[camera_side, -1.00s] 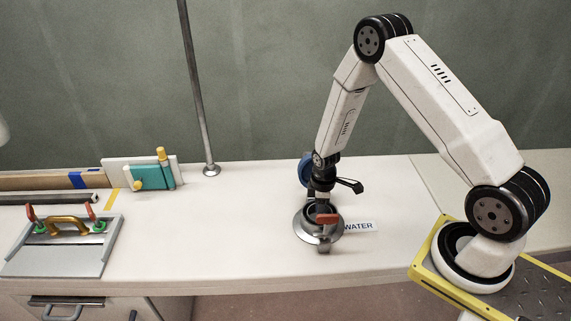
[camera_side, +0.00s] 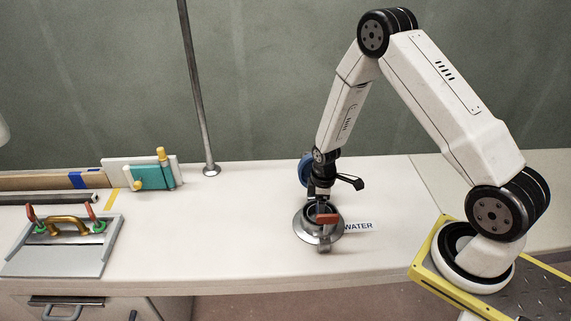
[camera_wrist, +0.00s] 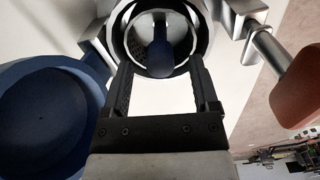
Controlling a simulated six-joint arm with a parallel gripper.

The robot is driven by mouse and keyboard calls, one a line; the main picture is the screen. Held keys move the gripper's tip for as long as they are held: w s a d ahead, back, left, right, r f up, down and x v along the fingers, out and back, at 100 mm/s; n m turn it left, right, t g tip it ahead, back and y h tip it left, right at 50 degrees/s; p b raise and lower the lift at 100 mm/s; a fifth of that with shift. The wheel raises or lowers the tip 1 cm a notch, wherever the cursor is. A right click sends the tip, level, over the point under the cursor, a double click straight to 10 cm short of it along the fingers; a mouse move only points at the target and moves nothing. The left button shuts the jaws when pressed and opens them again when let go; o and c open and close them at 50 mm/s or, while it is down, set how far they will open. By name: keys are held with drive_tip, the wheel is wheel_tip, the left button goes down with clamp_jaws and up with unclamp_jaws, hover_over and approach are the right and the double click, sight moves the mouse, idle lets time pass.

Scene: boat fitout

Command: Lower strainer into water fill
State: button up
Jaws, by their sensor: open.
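The water fill is a round metal flange (camera_side: 303,230) on the bench, with an upright ring at its middle. In the wrist view, the strainer shows as a dark blue rounded grip (camera_wrist: 160,58) inside the fill's ring (camera_wrist: 192,28). How deep its lower part sits is hidden. My gripper (camera_wrist: 162,76) is open just above the fill, one finger on each side of the grip, with gaps visible. In the side view, my gripper (camera_side: 322,194) hides most of the strainer.
A blue round lid (camera_side: 305,169) stands open behind the fill; it also shows in the wrist view (camera_wrist: 45,115). A red-handled clamp (camera_side: 327,219) is at its front. A WATER label (camera_side: 358,226) lies beside it. A metal pole (camera_side: 197,90) stands left; bench between is clear.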

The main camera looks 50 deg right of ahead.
drive_tip(key=shift+r, duration=3.2)
drive_tip(key=shift+a+r, duration=0.1)
drive_tip(key=shift+a+r, duration=0.1)
drive_tip(key=shift+r, duration=0.15)
drive_tip(key=s+a+r+m+t, duration=0.2)
drive_tip(key=s+a+r+m, duration=0.5)
drive_tip(key=r, duration=0.7)
drive_tip(key=shift+s+a+m+t, duration=0.3)
drive_tip(key=shift+s+a, duration=1.1)
drive_tip(key=shift+a, duration=0.2)
drive_tip(key=shift+c, duration=0.2)
